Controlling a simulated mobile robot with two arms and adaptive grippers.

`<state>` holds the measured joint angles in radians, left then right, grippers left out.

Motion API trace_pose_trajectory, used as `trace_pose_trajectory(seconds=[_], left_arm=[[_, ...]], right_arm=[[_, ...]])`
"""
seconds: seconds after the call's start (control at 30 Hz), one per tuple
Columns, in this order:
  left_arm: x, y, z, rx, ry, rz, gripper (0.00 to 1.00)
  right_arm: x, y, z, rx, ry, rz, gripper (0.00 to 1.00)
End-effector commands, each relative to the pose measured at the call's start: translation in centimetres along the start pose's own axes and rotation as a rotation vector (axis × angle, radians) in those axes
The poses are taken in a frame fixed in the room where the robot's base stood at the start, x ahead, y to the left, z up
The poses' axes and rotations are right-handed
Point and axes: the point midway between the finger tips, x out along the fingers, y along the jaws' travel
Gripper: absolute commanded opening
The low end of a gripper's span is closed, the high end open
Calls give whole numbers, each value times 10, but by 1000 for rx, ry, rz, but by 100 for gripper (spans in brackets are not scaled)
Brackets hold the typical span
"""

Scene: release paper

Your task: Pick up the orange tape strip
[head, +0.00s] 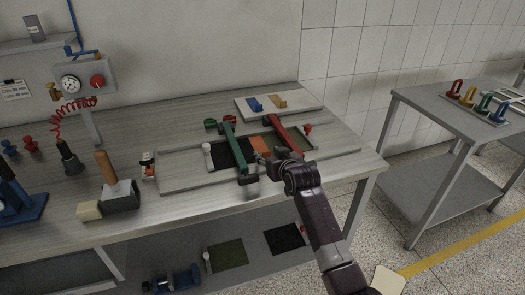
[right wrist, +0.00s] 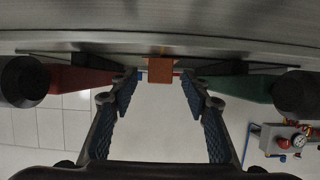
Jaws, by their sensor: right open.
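The orange tape strip (head: 260,142) lies on the work board between a green bar (head: 236,150) and a red bar (head: 286,132). My right gripper (head: 263,157) is right at its near side in the head view and hides part of it. In the right wrist view the strip's orange end (right wrist: 160,70) shows centred between the tips of my open right gripper (right wrist: 159,84). I cannot tell whether the fingers touch it. The red bar (right wrist: 80,79) is left and the green bar (right wrist: 238,88) right there. My left gripper is not in view.
Dark panels lie on the board (head: 190,181) beside the strip. A pale tray (head: 306,102) with a blue and a tan piece stands behind. A wooden-handled tool (head: 120,190) stands left. A second table (head: 420,100) is at right.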

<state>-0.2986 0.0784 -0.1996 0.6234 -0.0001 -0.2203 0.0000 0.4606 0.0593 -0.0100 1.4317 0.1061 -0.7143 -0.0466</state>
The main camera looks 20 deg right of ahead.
Motion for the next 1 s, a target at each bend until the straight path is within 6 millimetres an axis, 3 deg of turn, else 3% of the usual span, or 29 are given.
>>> trace_pose_trajectory(seconds=[0.2,0.5,0.83,1.0], left_arm=[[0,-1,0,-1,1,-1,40],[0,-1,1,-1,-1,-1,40],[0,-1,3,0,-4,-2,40],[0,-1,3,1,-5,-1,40]], right_arm=[[0,0,0,0,0,0,44],[0,0,0,0,0,0,13],[0,0,-1,0,0,0,13],[-4,0,-13,-1,3,0,13]])
